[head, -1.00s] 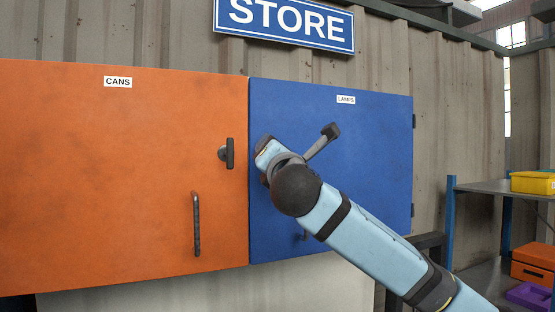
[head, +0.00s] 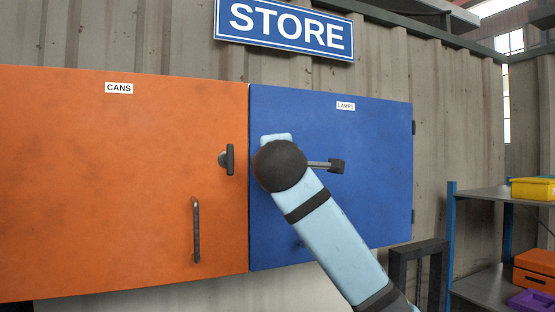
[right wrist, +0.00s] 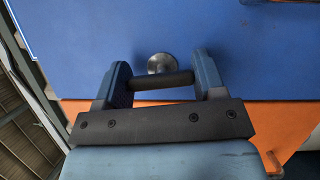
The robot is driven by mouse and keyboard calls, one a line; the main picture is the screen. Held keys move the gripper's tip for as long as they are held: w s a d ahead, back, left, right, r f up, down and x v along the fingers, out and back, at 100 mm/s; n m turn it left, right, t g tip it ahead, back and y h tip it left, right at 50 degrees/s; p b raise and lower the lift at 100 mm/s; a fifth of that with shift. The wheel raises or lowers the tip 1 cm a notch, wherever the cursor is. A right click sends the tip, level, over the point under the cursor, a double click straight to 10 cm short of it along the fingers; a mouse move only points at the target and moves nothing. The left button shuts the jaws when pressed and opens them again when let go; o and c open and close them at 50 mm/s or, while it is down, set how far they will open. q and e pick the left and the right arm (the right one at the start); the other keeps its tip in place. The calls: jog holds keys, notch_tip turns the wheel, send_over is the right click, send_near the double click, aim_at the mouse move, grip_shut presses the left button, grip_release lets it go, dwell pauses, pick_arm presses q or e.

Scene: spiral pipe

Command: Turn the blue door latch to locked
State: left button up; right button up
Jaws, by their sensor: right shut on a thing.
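The blue door (head: 375,205), labelled LAMPS, is closed in the wall, right of the orange one. In the right wrist view its latch shows as a dark bar (right wrist: 162,80) with a round metal boss (right wrist: 161,63) behind it. My right gripper (right wrist: 163,80) is shut on this latch bar, one finger at each end. The bar runs nearly parallel to the blue door's edge, slightly tilted. In the head view my dark round wrist joint hides the latch and the fingers. My left gripper is in no view.
The orange door (head: 110,190), labelled CANS, has a latch with an upright handle (head: 230,160) close to my wrist and a dark pull handle (head: 196,230) lower down. A shelf rack (head: 480,194) with a yellow bin (head: 532,190) stands at the right.

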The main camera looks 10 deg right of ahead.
jog(key=shift+m, duration=0.4)
jog(key=o, duration=0.9)
jog(key=shift+s, duration=0.1)
jog(key=v, duration=1.3)
jog(key=shift+s+a+r+b, duration=0.15)
jog(key=shift+s+r+b, duration=0.05)
jog(key=shift+s+b, duration=0.2)
